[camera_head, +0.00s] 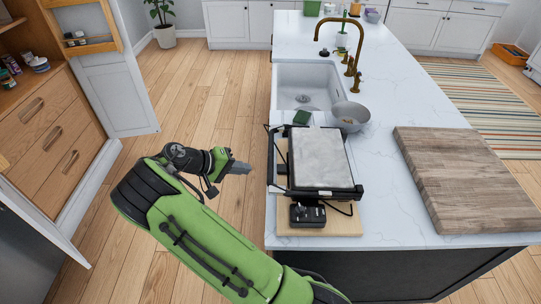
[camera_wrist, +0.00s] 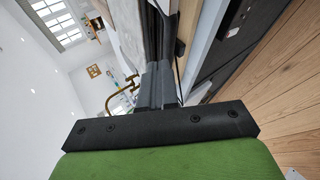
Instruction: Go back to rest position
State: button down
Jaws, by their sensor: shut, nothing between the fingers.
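My gripper (camera_head: 240,168) is at the end of my green arm, in the middle of the head view. It is shut and empty, over the wooden floor just left of the island's edge. Its fingers (camera_wrist: 158,85) show pressed together in the wrist view. They point toward the black-framed device with a grey slab (camera_head: 320,158) on the counter, with a small gap between.
The white island counter (camera_head: 385,215) holds a sink (camera_head: 305,85), a brass faucet (camera_head: 340,35), a grey bowl (camera_head: 350,115) and a thick wooden board (camera_head: 460,180). At left, an open cabinet door (camera_head: 115,90) stands beside wooden drawers (camera_head: 50,140). The floor between is clear.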

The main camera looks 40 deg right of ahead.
jog(key=s+a+r+t+y+b, duration=0.1)
jog(key=s+a+r+t+y, duration=0.1)
jog(key=s+a+r+y, duration=0.3)
jog(key=s+a+r+t+y+b, duration=0.1)
jog(key=s+r+t+y, duration=0.15)
jog(key=s+r, duration=0.45)
jog(key=s+a+r+n+t+y, duration=0.1)
jog(key=s+a+t, duration=0.1)
jog(key=s+a, duration=0.2)
jog(key=s+a+r+n+t+y, duration=0.1)
jog(key=s+a, duration=0.3)
jog(key=s, duration=0.6)
jog(key=shift+n+t+y+b, duration=0.45)
jog(key=shift+n+y, duration=0.2)
jog(key=shift+n, duration=0.15)
jog(key=shift+s, duration=0.1)
